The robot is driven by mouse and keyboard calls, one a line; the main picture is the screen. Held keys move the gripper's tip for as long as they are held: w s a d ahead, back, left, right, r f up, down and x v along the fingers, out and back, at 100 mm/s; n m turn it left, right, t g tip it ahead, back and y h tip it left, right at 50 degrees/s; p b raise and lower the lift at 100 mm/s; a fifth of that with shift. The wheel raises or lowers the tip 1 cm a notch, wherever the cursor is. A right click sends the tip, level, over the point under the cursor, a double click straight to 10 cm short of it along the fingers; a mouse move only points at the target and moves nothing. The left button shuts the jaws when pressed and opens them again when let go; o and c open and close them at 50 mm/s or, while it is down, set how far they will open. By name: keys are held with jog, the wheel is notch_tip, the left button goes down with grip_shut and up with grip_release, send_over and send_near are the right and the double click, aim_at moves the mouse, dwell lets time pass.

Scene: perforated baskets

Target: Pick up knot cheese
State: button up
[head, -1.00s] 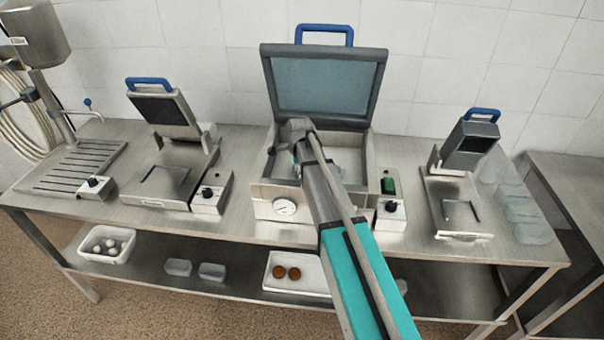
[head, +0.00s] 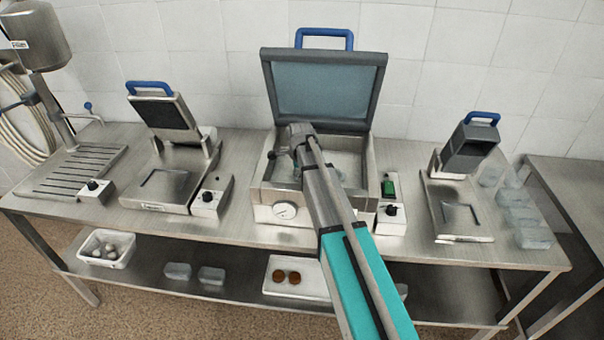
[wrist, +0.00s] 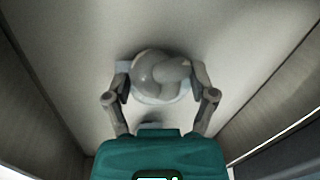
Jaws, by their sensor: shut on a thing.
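The knot cheese (wrist: 160,76) is a pale, twisted, rounded lump in the middle of the wrist view. My gripper (wrist: 160,82) is shut on it, with one finger against each side. A pale, partly see-through edge shows around the lump's lower side. In the head view my arm reaches into the open chamber of the middle machine (head: 284,213). There the cheese is hidden behind my arm. I cannot tell whether it touches the chamber floor.
The machine's lid (head: 322,88) stands open behind my arm, and the chamber walls are close on both sides. Smaller devices stand left (head: 165,190) and right (head: 458,205). A white tray (head: 310,285) with two brown rounds and a white tub (head: 118,262) are on the lower shelf.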

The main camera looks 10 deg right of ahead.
jog(key=shift+c, duration=0.6)
jog(key=shift+r, duration=0.1)
jog(key=p+v, duration=0.2)
jog(key=shift+w+r+p, duration=0.2)
jog(key=shift+w+p, duration=0.05)
jog(key=shift+p, duration=0.1)
jog(key=s+d+r+p, duration=0.2)
jog(key=s+r+p, duration=0.3)
jog(key=s, duration=0.1)
jog(key=s+d+r+p, duration=0.3)
jog(key=s+r+p, duration=0.2)
jog(key=s, duration=0.2)
jog(key=shift+d+r, duration=0.2)
jog(key=shift+d, duration=0.1)
